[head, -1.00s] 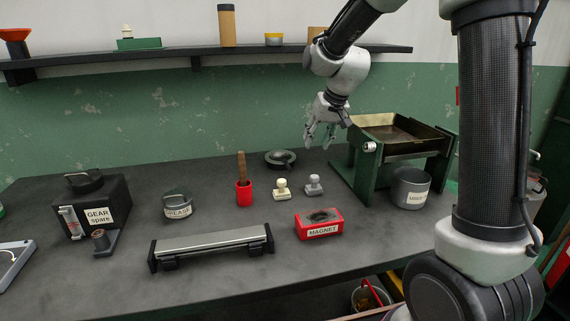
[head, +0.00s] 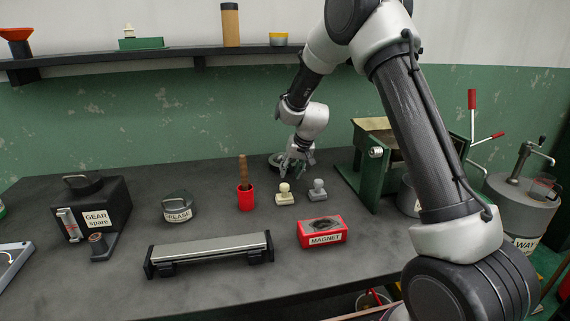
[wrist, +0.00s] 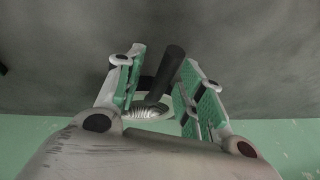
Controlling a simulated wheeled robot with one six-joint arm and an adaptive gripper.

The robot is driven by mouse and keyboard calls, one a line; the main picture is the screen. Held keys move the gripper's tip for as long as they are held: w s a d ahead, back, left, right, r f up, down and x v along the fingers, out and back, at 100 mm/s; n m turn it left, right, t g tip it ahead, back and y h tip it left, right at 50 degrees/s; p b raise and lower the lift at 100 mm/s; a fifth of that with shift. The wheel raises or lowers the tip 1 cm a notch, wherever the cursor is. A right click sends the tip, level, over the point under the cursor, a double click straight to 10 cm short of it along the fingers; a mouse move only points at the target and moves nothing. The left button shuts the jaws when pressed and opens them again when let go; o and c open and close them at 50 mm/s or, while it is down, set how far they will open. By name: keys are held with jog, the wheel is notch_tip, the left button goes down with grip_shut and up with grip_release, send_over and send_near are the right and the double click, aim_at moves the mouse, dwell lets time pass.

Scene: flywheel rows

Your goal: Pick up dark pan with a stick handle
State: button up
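The dark pan (head: 274,159) lies on the bench near the back wall, mostly hidden behind my gripper in the head view. My gripper (head: 293,172) points down and is low over it. In the wrist view, my gripper (wrist: 160,80) is open, with green-padded fingers apart on either side. The pan's dark stick handle (wrist: 173,62) shows between them, closer to the right finger. A pale curved rim and a ribbed silvery part show below the handle. I cannot tell whether a finger touches the handle.
A cream stamp-like knob (head: 285,194) and a grey one (head: 318,190) stand just in front of my gripper. A red pot with a wooden stick (head: 245,198) stands to the left. A green-framed tray machine (head: 372,160) stands to the right. The shelf (head: 120,67) runs above.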

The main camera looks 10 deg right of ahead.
grip_shut()
